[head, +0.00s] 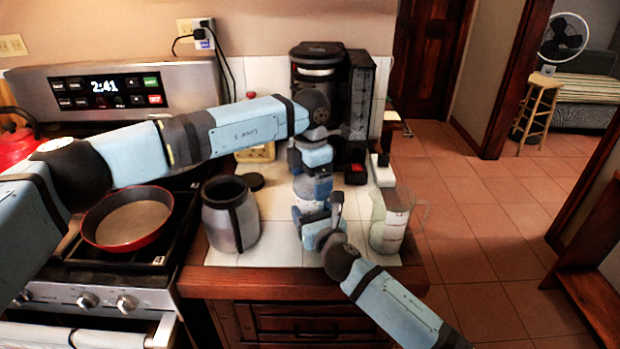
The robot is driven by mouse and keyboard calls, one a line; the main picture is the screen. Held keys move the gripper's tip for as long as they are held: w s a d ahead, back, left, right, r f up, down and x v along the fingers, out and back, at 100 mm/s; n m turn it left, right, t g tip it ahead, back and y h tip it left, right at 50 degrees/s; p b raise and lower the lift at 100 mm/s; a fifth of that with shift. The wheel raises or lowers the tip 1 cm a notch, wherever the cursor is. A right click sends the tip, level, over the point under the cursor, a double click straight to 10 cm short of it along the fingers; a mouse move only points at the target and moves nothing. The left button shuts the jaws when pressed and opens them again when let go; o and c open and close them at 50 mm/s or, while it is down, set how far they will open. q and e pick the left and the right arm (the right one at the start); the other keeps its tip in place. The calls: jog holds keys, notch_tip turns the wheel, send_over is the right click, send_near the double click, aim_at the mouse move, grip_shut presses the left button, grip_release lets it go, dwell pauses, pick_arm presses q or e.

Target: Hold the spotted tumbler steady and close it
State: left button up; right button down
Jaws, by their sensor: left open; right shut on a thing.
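My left gripper (312,172) reaches down over the counter in front of the coffee maker, and it is open. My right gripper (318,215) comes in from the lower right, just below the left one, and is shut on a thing. A small greyish piece that seems to be the spotted tumbler (313,188) shows between the two grippers. They hide most of it, so its spots, its top and any lid on it cannot be made out. A dark round lid-like disc (254,181) lies on the counter to the left.
A grey metal jug (222,222) with a black handle stands left of my grippers. A clear pitcher (390,222) stands close on the right, near the counter's edge. The black coffee maker (360,110) is behind. A red pan (127,219) sits on the stove.

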pick_arm(q)
jog(key=shift+r, duration=2.25)
notch_tip(320, 180, up, 4)
jog(key=n, duration=0.3)
jog(key=shift+f, duration=0.25)
jog(key=shift+f, duration=4)
